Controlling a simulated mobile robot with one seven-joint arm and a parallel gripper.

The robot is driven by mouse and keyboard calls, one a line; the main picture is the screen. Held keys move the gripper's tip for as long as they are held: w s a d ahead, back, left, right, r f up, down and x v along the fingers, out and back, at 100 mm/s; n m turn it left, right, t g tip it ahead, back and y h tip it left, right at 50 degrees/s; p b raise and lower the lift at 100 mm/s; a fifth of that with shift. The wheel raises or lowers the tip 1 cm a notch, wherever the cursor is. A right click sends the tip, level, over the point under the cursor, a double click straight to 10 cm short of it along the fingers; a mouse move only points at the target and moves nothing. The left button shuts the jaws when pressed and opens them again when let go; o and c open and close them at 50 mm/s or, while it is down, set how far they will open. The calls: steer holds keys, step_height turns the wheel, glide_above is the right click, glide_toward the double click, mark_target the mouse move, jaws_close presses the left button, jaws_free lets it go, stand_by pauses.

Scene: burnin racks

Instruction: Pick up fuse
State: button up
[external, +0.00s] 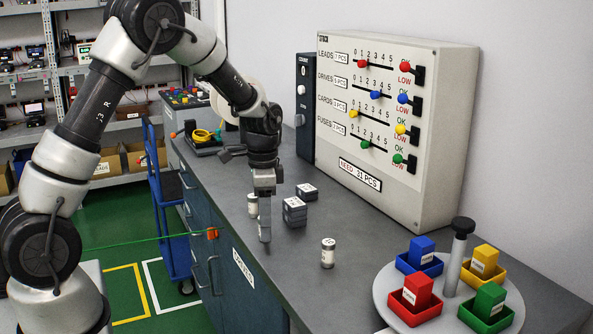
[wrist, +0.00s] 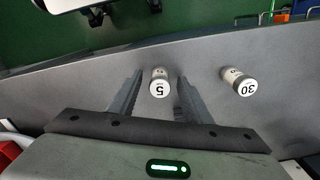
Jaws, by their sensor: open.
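My gripper (external: 265,228) hangs over the dark bench, pointing down. In the wrist view its two fingers (wrist: 159,78) are apart, with a small white-and-grey cylindrical fuse marked 5 (wrist: 159,87) between them in the picture, with a gap visible on each side. A second fuse marked 30 (wrist: 240,84) stands to the right, outside the fingers. In the external view one white fuse (external: 252,206) stands just left of my gripper and another (external: 328,253) stands to its right. I cannot tell surely which of these carries which number; the finger may hide one.
Dark labelled blocks (external: 294,212) and (external: 307,192) sit right of my gripper. A round carousel (external: 392,286) with coloured bins stands at the right front. A count panel (external: 440,130) stands along the wall. The bench front edge borders a green floor and blue cart (external: 165,215).

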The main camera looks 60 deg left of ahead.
steer(key=shift+f, duration=0.55)
jaws_close()
